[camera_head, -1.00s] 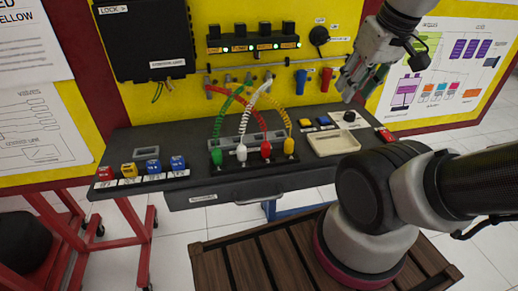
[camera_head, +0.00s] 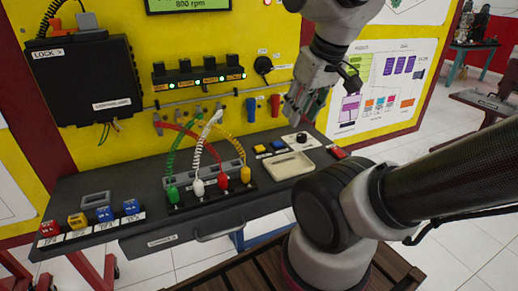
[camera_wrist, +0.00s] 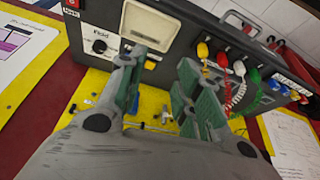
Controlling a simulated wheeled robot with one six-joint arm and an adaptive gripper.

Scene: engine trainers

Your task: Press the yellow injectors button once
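Two small yellow buttons show on the dark console (camera_head: 225,205) in the head view. One yellow button (camera_head: 77,220) stands at the far left between a red and a blue one. The other yellow button (camera_head: 259,149) lies beside a blue button (camera_head: 277,144), behind the pale tray. Their labels are too small to read, so I cannot tell which is injectors. My gripper (camera_head: 300,108) hangs above the right part of the console, apart from both. In the wrist view my gripper (camera_wrist: 160,92) has its fingers apart, with nothing between them.
Red, yellow, white and green plugs with coiled leads rise mid-console (camera_head: 210,180). The pale tray (camera_head: 288,165), a black knob (camera_head: 301,138) and a red button (camera_head: 337,153) are at the right. A green screen (camera_head: 188,3) reads 800 rpm.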

